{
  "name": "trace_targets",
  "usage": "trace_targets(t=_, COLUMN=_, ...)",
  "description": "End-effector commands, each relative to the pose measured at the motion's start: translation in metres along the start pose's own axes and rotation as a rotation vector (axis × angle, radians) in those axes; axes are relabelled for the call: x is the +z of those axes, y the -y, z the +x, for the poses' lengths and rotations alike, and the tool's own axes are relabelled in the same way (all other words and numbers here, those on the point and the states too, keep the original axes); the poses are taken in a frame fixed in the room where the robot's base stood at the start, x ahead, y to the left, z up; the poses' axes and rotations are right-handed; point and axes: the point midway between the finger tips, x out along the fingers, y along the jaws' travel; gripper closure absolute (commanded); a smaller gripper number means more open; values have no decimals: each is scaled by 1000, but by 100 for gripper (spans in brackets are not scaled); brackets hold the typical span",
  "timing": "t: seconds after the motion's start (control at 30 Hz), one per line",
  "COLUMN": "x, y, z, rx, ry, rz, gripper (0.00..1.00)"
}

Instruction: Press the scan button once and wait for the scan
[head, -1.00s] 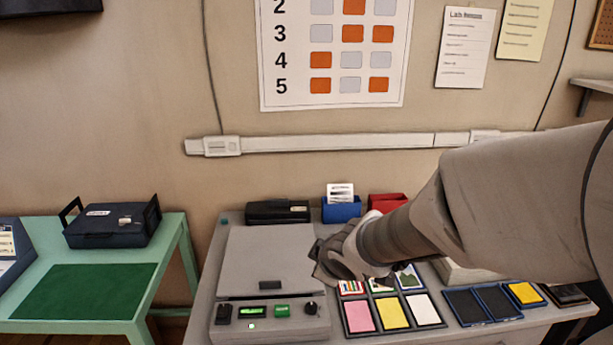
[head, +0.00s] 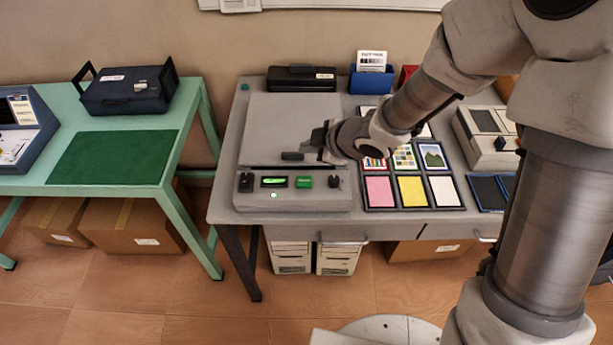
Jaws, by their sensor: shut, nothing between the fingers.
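The grey scanner (head: 258,130) stands on the grey table with its flat lid down. On its front panel are a small lit green display (head: 274,182), a green button with a small pale label (head: 304,182), which looks like the scan button, and dark knobs at each end. A small light glows below the display. My gripper (head: 320,140) is shut and empty.
A tray of coloured cards (head: 412,208) lies right of the scanner. A black device (head: 302,78) and a blue card holder (head: 371,80) stand behind. A beige machine (head: 486,150) is farther right. A green table (head: 100,190) with a dark case stands left.

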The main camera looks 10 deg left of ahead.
Motion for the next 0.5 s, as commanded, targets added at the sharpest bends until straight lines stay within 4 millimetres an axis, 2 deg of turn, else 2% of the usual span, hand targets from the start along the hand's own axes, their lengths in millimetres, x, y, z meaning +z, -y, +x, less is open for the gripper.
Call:
trace_targets(t=0.27, x=2, y=2, z=3, rx=0, ry=2, rz=1, gripper=100)
trace_targets(t=0.5, x=13, y=12, z=16, rx=1, ry=2, rz=1, gripper=100)
